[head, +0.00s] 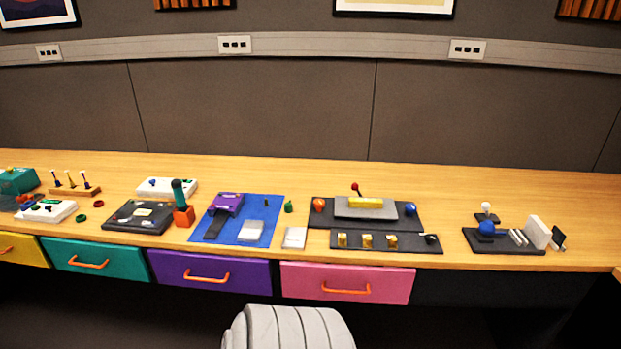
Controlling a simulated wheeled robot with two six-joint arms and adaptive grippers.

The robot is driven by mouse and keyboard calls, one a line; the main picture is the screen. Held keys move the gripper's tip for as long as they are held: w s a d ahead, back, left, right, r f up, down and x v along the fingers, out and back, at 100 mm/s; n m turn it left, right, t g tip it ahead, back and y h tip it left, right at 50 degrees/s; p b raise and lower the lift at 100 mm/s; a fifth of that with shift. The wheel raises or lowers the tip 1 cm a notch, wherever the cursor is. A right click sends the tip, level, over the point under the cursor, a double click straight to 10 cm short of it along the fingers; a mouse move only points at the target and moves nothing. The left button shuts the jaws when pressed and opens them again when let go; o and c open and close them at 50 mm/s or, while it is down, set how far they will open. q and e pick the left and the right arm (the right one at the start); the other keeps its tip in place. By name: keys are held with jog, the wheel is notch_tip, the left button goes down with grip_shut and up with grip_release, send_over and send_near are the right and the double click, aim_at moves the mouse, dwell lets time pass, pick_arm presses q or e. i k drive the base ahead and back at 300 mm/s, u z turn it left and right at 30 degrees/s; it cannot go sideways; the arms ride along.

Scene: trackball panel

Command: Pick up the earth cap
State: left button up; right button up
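I cannot make out for certain which thing is the earth cap. A small blue ball (410,208) sits at the right end of a dark panel (388,224), and an orange-red ball (319,205) sits at its left end. A larger blue ball (487,228) rests on another dark panel (515,246) farther right. Markings on the balls are too small to read. Neither of my grippers is in view.
The panels lie on a long wooden desk (350,172) with coloured drawers, including a pink one (347,283). A yellow bar (366,203) on a grey block stands between the two smaller balls. A blue mat (266,215) with parts lies left. Bare desk separates the two ball panels.

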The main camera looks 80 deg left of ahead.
aim_at(289, 207)
jog(key=u, duration=0.35)
jog(key=i, duration=0.95)
jog(key=u, duration=1.55)
jog(key=i, duration=0.8)
jog(key=u, duration=0.75)
